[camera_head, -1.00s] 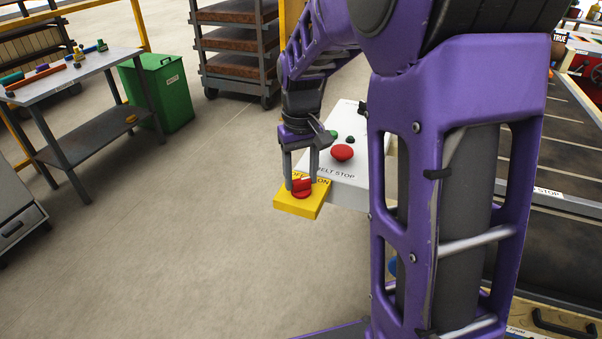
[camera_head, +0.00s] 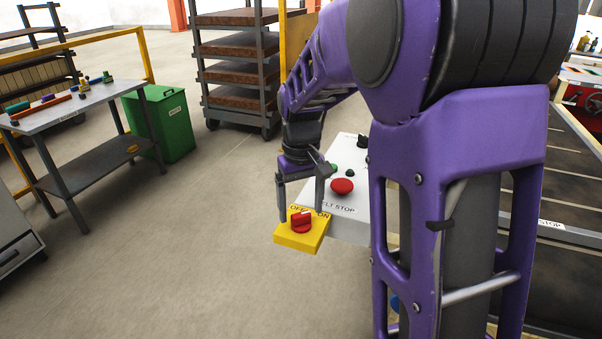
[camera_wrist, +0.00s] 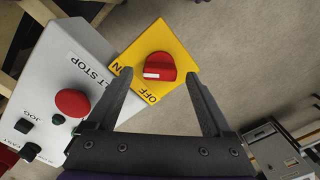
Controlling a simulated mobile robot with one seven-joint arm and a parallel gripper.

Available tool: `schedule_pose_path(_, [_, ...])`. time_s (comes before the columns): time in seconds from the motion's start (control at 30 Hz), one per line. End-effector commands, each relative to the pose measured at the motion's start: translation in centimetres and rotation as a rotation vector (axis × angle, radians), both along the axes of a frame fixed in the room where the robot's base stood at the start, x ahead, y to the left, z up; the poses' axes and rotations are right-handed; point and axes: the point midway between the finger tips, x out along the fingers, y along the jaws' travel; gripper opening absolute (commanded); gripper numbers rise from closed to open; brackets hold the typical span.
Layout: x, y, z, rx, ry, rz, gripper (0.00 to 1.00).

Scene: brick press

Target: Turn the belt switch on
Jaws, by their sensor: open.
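The belt switch is a red rotary knob (camera_head: 301,221) on a yellow plate (camera_head: 287,239) marked OFF and ON. In the wrist view the knob (camera_wrist: 160,67) shows a white mark at its left end, facing the ON side of the plate (camera_wrist: 166,36). My gripper (camera_head: 301,215) is open, its fingers apart on either side of the knob. In the wrist view the gripper (camera_wrist: 158,78) has clear gaps between both fingers and the knob. No contact shows.
The grey control box (camera_head: 348,202) with a red BELT STOP button (camera_head: 342,186) and smaller buttons adjoins the plate. A conveyor (camera_head: 560,215) lies right, a green bin (camera_head: 160,125) and workbench (camera_head: 75,107) left. The floor in front left is clear.

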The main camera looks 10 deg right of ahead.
Motion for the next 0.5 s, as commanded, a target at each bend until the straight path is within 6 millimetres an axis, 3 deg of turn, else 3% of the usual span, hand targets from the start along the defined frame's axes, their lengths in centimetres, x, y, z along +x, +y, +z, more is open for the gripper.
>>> schedule_pose_path(0.5, [0.1,0.0,12.1,0.0,-0.005,-0.001,0.85])
